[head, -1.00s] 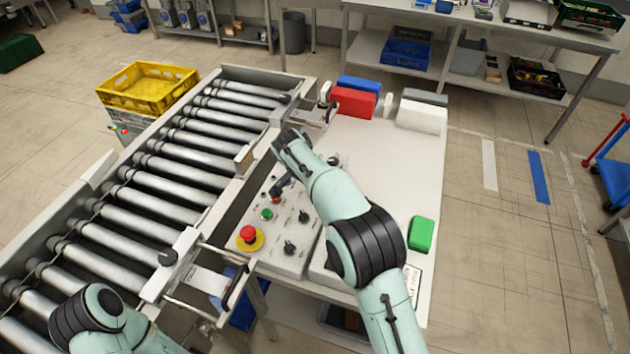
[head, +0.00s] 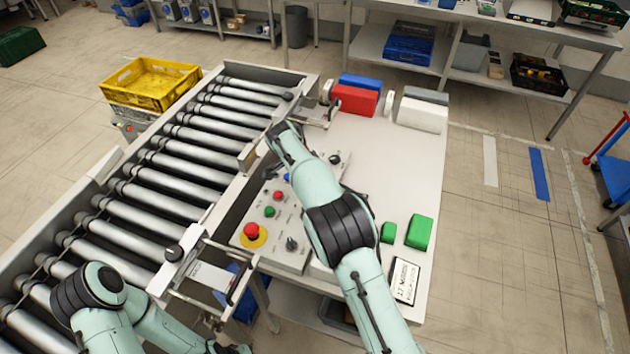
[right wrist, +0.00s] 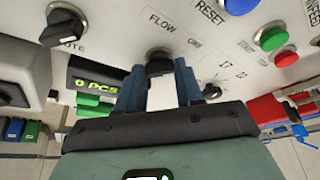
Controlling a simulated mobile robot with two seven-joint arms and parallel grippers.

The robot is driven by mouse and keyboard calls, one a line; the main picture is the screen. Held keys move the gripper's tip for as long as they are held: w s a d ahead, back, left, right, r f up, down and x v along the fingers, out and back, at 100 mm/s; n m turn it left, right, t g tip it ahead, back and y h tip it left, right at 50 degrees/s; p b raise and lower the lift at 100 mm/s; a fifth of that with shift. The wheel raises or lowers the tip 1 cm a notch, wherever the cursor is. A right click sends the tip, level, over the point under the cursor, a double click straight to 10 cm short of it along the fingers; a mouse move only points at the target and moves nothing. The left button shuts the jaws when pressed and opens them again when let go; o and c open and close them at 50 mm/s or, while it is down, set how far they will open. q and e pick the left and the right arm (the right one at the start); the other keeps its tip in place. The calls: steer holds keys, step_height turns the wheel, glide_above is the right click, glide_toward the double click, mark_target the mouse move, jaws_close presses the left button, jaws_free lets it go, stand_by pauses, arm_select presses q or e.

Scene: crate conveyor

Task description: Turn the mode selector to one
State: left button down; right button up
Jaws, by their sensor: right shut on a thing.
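The control panel (head: 262,258) lies beside the conveyor, with a red emergency button (head: 251,231) on a yellow base. In the right wrist view, my right gripper (right wrist: 158,70) has its dark blue fingers closed around a black selector knob (right wrist: 158,54), just below the label FLOW. The knob's pointer position is hidden by the fingers, and I cannot read a MODE label. Another black knob (right wrist: 65,27) is at the upper left. In the head view my right arm hides the gripped knob and the fingertips. My left gripper (head: 232,348) is partly visible at the bottom edge; its opening is unclear.
A blue button (right wrist: 273,39), a green button (right wrist: 240,5) and a red button (right wrist: 286,59) are close to my right gripper. Red (head: 355,100) and white (head: 422,115) boxes stand at the table's back. Green blocks (head: 419,232) lie right of my arm.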

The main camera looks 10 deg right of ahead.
steer(key=o, duration=1)
steer(key=shift+o, duration=0.2)
steer(key=shift+r, duration=0.1)
steer(key=v, duration=1.3)
steer(key=shift+r, duration=0.1)
